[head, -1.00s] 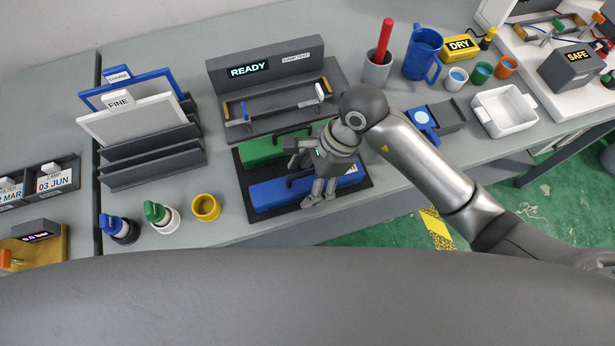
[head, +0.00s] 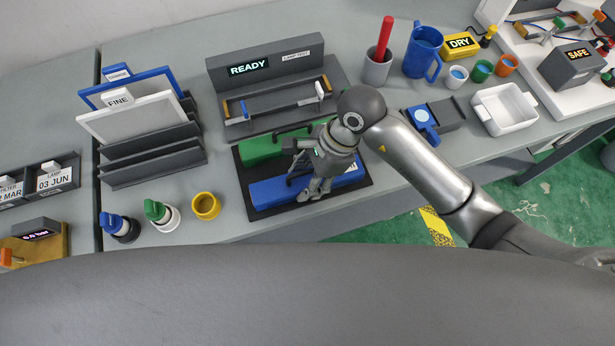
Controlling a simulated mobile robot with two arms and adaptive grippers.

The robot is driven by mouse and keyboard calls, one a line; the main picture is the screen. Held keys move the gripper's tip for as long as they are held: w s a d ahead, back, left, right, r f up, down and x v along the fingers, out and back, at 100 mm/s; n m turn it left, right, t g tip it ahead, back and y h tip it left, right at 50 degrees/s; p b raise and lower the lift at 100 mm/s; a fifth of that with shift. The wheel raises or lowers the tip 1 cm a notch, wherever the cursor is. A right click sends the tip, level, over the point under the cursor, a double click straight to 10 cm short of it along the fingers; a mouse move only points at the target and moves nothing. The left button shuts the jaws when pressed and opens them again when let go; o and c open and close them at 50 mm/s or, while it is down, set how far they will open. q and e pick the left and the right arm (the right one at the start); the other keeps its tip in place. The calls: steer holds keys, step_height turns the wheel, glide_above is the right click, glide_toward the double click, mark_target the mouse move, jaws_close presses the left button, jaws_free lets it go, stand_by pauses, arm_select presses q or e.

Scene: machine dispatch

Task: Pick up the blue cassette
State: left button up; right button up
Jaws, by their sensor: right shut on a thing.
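The blue cassette (head: 268,193) lies on a dark tray (head: 258,214) at the front edge of the bench, in front of a green cassette (head: 262,149). It has a dark handle on top and a white label at its right end. My right gripper (head: 309,197) reaches down over the middle of the blue cassette and is shut on it. The gripper and wrist hide the handle partly, so the exact grip is not clear. The cassette still appears to rest on the tray. My left gripper is not in view.
A grey stand with a READY display (head: 249,69) is behind the tray. A yellow ring cup (head: 206,206) and a rack with a white panel (head: 140,117) stand left.

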steer(key=shift+r, duration=0.2)
steer(key=shift+w+r+b, duration=0.1)
steer(key=shift+r+b, duration=0.55)
steer(key=shift+b, duration=0.05)
steer(key=s+d+r, duration=0.8)
steer(key=d+r, duration=0.3)
steer(key=shift+s+d+r, duration=0.15)
steer(key=shift+s+r, duration=0.05)
steer(key=shift+s, duration=0.1)
